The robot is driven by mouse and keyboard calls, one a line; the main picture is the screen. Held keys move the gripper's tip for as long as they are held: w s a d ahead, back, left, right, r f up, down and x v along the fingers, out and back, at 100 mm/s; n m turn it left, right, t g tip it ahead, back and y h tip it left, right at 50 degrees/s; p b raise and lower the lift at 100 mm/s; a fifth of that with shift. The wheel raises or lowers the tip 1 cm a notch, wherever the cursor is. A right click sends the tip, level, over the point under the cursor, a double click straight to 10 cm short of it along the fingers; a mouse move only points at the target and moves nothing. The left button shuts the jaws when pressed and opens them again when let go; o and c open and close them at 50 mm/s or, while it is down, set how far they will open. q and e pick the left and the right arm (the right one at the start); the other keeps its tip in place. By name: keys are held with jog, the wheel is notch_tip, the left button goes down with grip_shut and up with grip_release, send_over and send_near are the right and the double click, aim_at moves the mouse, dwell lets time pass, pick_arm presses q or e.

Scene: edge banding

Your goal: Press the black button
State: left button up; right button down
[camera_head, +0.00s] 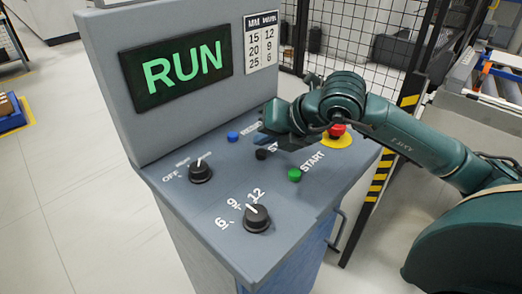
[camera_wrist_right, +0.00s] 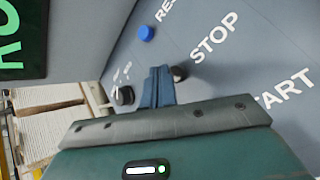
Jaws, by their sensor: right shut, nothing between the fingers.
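The black button (camera_head: 261,154) sits on the sloped grey panel beside the STOP label, between the blue button and the green button. In the right wrist view the black button (camera_wrist_right: 179,73) shows just right of my fingertips, partly hidden by them. My right gripper (camera_head: 263,139) is over the panel, close to the black button. Its fingers (camera_wrist_right: 159,72) are together with nothing between them. I cannot tell whether they touch the button. The arm covers part of the STOP label in the head view. My left gripper is not in view.
On the panel are a blue button (camera_head: 233,136), a green START button (camera_head: 295,174), a red emergency button (camera_head: 337,130) and two black knobs (camera_head: 200,171) (camera_head: 257,218). The screen (camera_head: 177,72) reads RUN. A mesh fence (camera_head: 370,40) stands behind.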

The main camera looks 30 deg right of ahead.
dwell(0.9)
jog(key=shift+f+b, duration=0.5)
jog(key=shift+b, duration=0.2)
jog(key=shift+f+b, duration=0.45)
jog(key=shift+b, duration=0.15)
dwell(0.5)
jog(key=shift+r, duration=0.15)
jog(key=shift+r+p, duration=0.5)
jog(key=shift+r, duration=0.25)
